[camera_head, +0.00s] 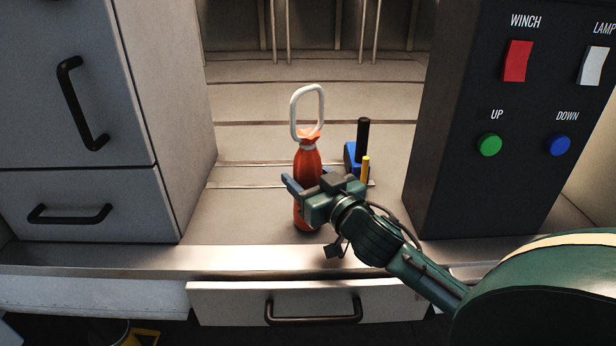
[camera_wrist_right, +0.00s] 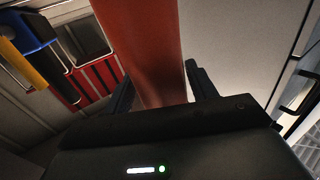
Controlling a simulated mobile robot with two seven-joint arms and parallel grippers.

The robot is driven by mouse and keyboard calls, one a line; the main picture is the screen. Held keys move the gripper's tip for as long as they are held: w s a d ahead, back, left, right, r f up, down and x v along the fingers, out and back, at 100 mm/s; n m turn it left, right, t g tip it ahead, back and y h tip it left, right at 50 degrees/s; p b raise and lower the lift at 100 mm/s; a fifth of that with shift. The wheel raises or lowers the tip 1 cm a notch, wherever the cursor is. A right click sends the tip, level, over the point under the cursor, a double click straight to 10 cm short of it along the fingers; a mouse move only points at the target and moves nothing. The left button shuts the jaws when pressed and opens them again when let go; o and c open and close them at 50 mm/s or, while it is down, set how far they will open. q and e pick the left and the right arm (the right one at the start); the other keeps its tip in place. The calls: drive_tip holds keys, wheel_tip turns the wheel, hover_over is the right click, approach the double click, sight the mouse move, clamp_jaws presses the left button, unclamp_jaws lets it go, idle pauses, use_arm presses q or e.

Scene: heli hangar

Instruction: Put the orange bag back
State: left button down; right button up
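The orange bag (camera_head: 307,160) stands upright on the grey shelf, narrow and tied near its top, with a white loop handle (camera_head: 293,112) above. My right gripper (camera_head: 306,187) is at the bag's middle, coming from the front right and hiding part of it. In the right wrist view the bag (camera_wrist_right: 148,45) rises between the two spread fingers (camera_wrist_right: 160,88). A thin gap seems to show beside the right-hand finger, so the fingers look open around the bag. Contact at the left-hand finger is unclear. My left gripper is not in view.
A blue item with a black post (camera_head: 363,140) and a yellow post (camera_head: 365,170) stands close right of the bag. A grey cabinet (camera_head: 170,110) bounds the left, a dark switch panel (camera_head: 470,150) the right. A drawer (camera_head: 225,300) is below the shelf edge. Shelf behind is clear.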

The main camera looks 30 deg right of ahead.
drive_tip(key=o, duration=0.4)
drive_tip(key=shift+r, duration=0.2)
drive_tip(key=shift+s+f, duration=0.15)
drive_tip(key=shift+s, duration=0.1)
use_arm(q)
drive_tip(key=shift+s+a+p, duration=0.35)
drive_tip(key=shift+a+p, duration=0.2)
drive_tip(key=shift+p, duration=0.55)
use_arm(e)
drive_tip(key=shift+s+a, duration=0.1)
drive_tip(key=shift+s, duration=5.65)
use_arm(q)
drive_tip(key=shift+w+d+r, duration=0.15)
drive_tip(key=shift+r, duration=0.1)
use_arm(e)
drive_tip(key=shift+s, duration=0.1)
